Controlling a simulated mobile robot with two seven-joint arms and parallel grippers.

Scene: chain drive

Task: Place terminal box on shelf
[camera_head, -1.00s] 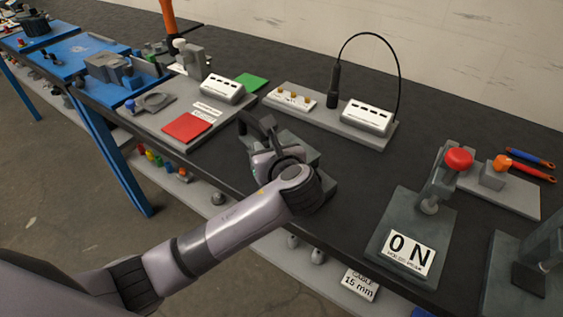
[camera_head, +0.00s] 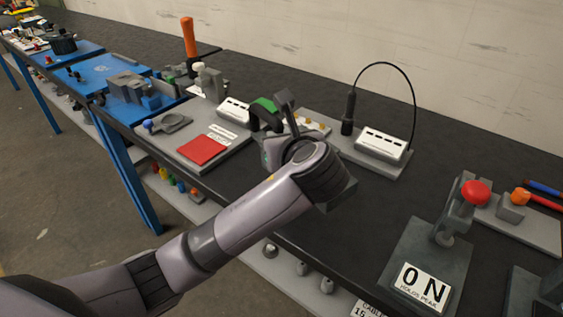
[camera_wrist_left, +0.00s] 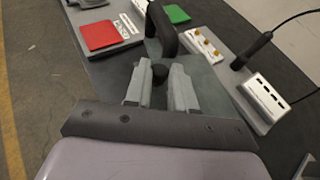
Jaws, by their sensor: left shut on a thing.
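A dark grey-green box-like piece (camera_head: 346,190), with a black arched handle (camera_head: 268,114), is mostly hidden behind my left wrist; I take it as the terminal box, though no label shows. In the left wrist view its flat top (camera_wrist_left: 212,82) lies under the fingers and the arched handle (camera_wrist_left: 160,30) stands beyond them. My left gripper (camera_wrist_left: 160,88) is shut on it, around a dark round part between the fingers. The contact is hidden in the head view. A pale grey shelf (camera_head: 248,258) runs below the tabletop. My right gripper is not in view.
A grey board with a red pad (camera_head: 202,149) is left of the gripper. A board with a white slotted box (camera_head: 381,144) and a cabled black probe (camera_head: 348,112) is behind. A red-knobbed clamp (camera_head: 474,193) stands right. Bare black tabletop lies between.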

